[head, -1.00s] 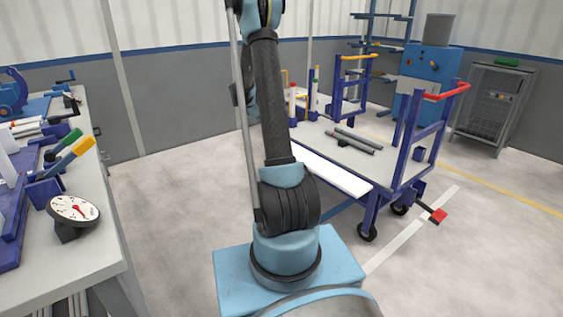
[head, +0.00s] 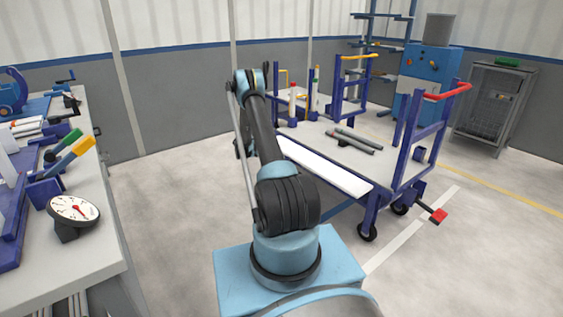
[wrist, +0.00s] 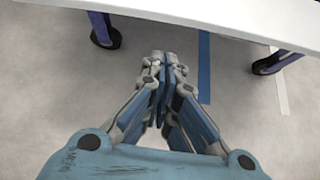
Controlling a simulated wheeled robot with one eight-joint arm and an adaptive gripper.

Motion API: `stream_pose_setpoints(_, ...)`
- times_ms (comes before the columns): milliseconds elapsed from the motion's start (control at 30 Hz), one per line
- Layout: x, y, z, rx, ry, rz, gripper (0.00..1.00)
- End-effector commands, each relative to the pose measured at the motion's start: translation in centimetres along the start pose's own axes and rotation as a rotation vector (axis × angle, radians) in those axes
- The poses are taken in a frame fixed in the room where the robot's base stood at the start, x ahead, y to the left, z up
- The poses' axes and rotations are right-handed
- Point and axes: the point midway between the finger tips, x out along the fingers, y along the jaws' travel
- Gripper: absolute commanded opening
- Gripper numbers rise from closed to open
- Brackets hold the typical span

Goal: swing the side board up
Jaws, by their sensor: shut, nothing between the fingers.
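The side board (head: 325,167) is a long white panel along the near side of the cart (head: 400,170). In the head view it looks like a sloping strip beside the grey deck. In the wrist view the white board (wrist: 225,14) crosses the top of the picture. My gripper (wrist: 165,60) is shut and empty. Its tips show just short of the board's near edge in the picture, with a gap of floor between. I cannot tell their height relative to the board. In the head view my arm hides most of the gripper.
Grey pipes (head: 352,141) lie on the cart deck. The cart has blue end frames with a red handle (head: 447,91) and a yellow one (head: 360,57). A red pedal (head: 438,215) sticks out low at its right. A workbench (head: 85,240) stands at left. The floor between is clear.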

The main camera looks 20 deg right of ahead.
Motion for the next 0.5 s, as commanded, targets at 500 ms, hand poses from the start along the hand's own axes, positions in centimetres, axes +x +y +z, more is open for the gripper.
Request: stream_pose_setpoints(500, 4.0, -0.1, -2.0, -0.062, -0.027, -0.003, 0.0)
